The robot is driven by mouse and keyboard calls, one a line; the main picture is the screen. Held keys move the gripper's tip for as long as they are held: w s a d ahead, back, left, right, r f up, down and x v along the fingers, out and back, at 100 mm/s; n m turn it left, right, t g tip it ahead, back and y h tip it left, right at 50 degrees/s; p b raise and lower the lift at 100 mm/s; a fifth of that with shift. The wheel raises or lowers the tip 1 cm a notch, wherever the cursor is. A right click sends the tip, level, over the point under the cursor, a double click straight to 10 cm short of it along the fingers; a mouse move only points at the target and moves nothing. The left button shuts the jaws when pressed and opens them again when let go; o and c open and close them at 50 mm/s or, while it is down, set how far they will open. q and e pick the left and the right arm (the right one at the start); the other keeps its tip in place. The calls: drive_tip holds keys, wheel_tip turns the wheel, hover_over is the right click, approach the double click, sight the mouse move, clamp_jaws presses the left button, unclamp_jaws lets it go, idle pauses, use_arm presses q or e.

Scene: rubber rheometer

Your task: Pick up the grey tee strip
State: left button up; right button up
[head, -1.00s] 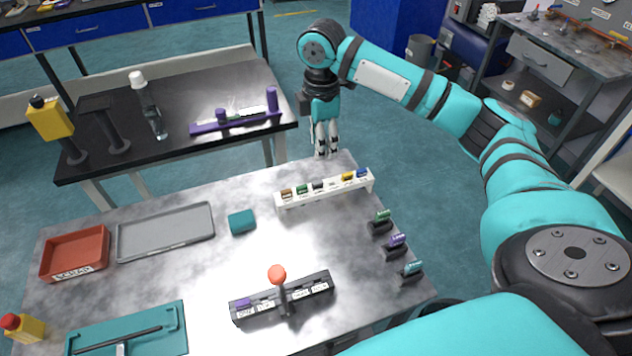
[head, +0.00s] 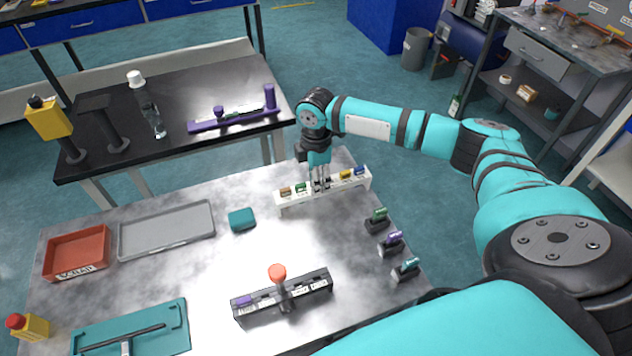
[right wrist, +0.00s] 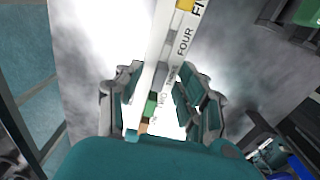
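A white rack (head: 283,208) holds a row of coloured tee strips near the table's back right edge. In the right wrist view, a grey piece (right wrist: 172,45), which looks like the grey tee strip, sits in the rack by the label FOUR. My right gripper (head: 320,187) points down over the middle of the rack. In the right wrist view my right gripper (right wrist: 160,80) is open, its fingers apart on either side of the rack near the label THREE. In the head view the fingers cover the middle slots. My left gripper is out of view.
Strips in brown (head: 285,192), green (head: 301,188), yellow (head: 345,174) and blue (head: 360,171) stand in the rack too. Three small dark holders with strips, one with a green strip (head: 378,214), stand to the right. A dark block (head: 257,312) stands in front.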

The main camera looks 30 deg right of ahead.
drive_tip(key=c, duration=0.7)
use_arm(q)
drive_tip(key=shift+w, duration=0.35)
use_arm(e)
clamp_jaws()
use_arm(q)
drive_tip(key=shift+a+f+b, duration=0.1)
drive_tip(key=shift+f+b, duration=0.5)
use_arm(e)
wheel_tip(320, 180, up, 10)
